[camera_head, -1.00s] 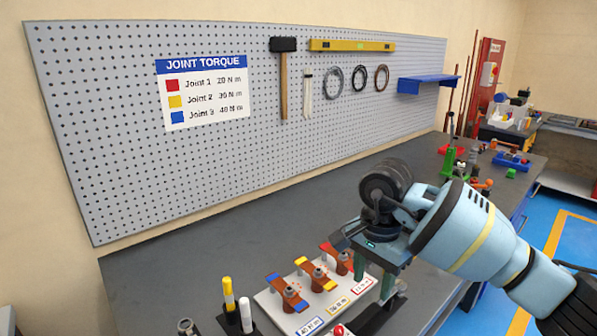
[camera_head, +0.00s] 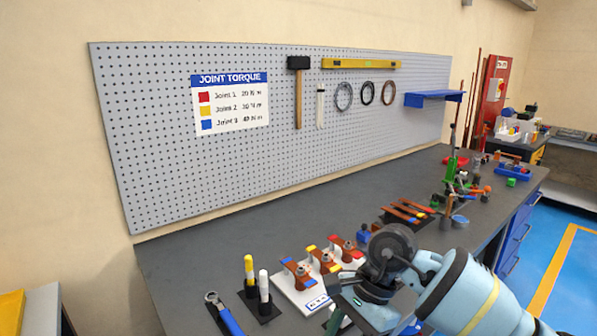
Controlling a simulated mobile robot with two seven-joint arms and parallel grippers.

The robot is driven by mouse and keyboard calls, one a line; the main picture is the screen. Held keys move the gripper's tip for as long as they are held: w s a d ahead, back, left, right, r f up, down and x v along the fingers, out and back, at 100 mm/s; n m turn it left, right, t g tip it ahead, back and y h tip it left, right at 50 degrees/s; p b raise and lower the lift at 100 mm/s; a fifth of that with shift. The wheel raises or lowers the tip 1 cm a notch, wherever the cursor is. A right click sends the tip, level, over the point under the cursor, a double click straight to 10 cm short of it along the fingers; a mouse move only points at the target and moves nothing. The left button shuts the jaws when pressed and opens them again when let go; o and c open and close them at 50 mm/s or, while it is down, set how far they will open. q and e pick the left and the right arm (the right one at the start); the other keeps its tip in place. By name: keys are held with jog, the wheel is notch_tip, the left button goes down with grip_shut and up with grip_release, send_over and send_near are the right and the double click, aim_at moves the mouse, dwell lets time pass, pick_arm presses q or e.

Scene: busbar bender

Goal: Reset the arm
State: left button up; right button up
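My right arm comes in from the lower right, light blue with a yellow band. Its dark wrist joint is above the front right part of the grey bench (camera_head: 215,255). My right gripper (camera_head: 368,318) points down at the bottom edge of the view, beside a white board (camera_head: 302,300) that carries several brown clamps with blue, yellow and red ends. Its fingertips are cut off or hidden, so its opening and any hold do not show. My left gripper is not in view.
Two capped markers (camera_head: 264,286) stand in a dark holder left of the board, near a blue-handled wrench (camera_head: 228,318). Brown bars (camera_head: 408,211) lie behind my wrist, and small tools (camera_head: 462,183) fill the far right. A pegboard (camera_head: 160,150) stands behind. The bench's left middle is clear.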

jog(key=s+a+r+m+y+p, duration=0.1)
jog(key=s+a+m+y, duration=0.9)
jog(key=a+m+y, duration=0.4)
jog(key=s+d+f+m+t+h+p, duration=0.1)
jog(key=d+f+m+t+h, duration=0.5)
jog(key=m, duration=1)
jog(key=d+f+m+t+h, duration=0.3)
jog(key=d+f+m+t, duration=0.45)
jog(key=m+t, duration=0.65)
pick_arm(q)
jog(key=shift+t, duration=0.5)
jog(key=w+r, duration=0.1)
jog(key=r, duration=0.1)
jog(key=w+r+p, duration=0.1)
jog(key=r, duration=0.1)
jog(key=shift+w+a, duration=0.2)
pick_arm(e)
jog(key=s+d+f+m+g+h, duration=0.3)
jog(key=s+d+f+m, duration=0.3)
jog(key=s, duration=0.4)
jog(key=s+d+f+m+g+h, duration=0.4)
jog(key=s+d+f+m+g, duration=0.2)
jog(key=s+f+m, duration=0.3)
jog(key=shift+s+d+f, duration=0.25)
jog(key=shift+s+d, duration=0.2)
jog(key=shift+s, duration=0.5)
